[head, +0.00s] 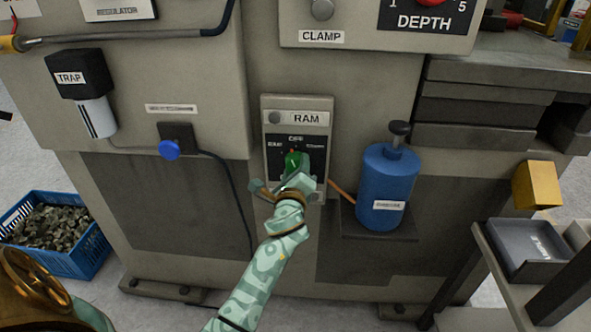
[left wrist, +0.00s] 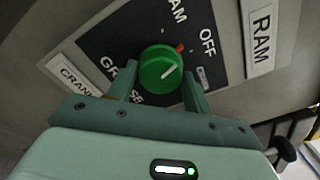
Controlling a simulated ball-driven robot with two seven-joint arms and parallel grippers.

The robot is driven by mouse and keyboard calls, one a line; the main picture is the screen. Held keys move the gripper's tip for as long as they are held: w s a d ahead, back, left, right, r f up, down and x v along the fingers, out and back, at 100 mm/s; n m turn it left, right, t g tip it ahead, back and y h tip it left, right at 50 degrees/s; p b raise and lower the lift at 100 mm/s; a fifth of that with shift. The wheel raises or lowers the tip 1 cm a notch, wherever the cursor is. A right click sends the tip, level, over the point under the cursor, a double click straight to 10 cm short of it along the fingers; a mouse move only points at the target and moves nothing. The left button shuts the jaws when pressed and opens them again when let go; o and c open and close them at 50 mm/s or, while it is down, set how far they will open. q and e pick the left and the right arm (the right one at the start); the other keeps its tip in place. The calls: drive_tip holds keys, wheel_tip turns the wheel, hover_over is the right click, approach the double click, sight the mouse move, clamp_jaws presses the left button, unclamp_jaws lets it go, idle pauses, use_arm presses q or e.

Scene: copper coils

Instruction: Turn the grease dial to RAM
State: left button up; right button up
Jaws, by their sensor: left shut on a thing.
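The green grease dial (head: 292,160) sits on a dark plate on a grey control panel (head: 324,147), with RAM marked to its left and OFF above. My left gripper (head: 290,177) reaches the panel from below and is shut on the dial. Its fingers sit on either side of the dial in the left wrist view and partly cover the GREASE lettering. My right gripper is not in view.
A blue bottle (head: 384,190) stands on a small shelf right of the panel. A blue knob (head: 169,150) and a TRAP unit (head: 78,76) are on the left. A blue crate (head: 88,262) of scrap is on the floor. A grey tray (head: 520,262) is at the right.

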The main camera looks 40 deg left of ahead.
use_arm(q)
drive_tip(key=n, duration=0.5)
drive_tip(key=shift+n, duration=1.7)
drive_tip(key=o, duration=0.9)
drive_tip(key=shift+o, duration=0.2)
